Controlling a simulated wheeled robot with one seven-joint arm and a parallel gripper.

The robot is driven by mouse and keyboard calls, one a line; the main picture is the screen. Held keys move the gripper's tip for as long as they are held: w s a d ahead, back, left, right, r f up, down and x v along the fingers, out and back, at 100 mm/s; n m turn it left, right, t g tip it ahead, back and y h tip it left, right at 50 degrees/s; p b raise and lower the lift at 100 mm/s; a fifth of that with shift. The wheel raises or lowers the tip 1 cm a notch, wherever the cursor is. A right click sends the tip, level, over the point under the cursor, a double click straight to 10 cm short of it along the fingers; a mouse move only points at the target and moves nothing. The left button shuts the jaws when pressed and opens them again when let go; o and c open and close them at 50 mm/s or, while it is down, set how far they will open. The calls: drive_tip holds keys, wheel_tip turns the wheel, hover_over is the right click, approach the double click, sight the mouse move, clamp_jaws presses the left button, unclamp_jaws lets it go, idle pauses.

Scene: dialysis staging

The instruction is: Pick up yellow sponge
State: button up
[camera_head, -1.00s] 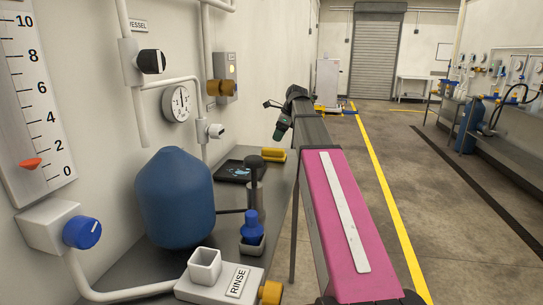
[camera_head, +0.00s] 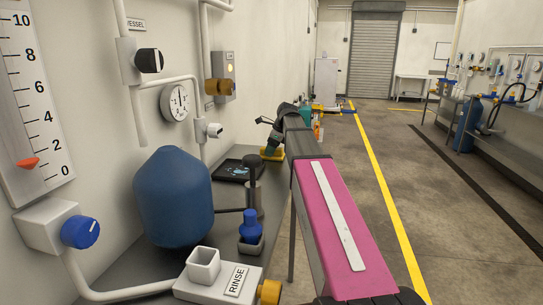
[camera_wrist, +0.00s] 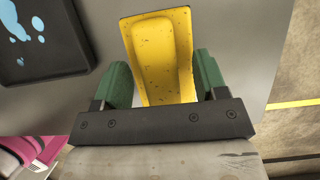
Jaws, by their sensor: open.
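The yellow sponge (camera_head: 268,156) lies at the far end of the grey bench, partly hidden by my gripper in the head view. In the wrist view the sponge (camera_wrist: 160,45) is a long yellow block with dark specks and a hollowed face. My gripper (camera_head: 272,143) is over the sponge in the head view. In the wrist view my gripper (camera_wrist: 163,78) is open, with one green finger on each side of the near end of the sponge. I cannot tell whether the fingers touch it.
A black tray with blue marks (camera_head: 240,170) lies left of the sponge. Nearer stand a dark-topped grey cylinder (camera_head: 253,190), a blue bottle (camera_head: 250,225), a large blue vessel (camera_head: 174,200) and the RINSE unit (camera_head: 222,280). The bench's right edge drops to open floor.

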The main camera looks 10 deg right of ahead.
drive_tip(key=shift+f, duration=0.1)
drive_tip(key=c, duration=1)
wheel_tip(320, 180, up, 4)
drive_tip(key=shift+r, duration=0.15)
drive_tip(key=s+a+r, duration=0.6)
drive_tip(key=s+r, duration=0.1)
drive_tip(key=s, duration=0.3)
drive_tip(key=shift+a, duration=0.1)
drive_tip(key=shift+o, duration=1.2)
drive_tip(key=shift+c, duration=0.9)
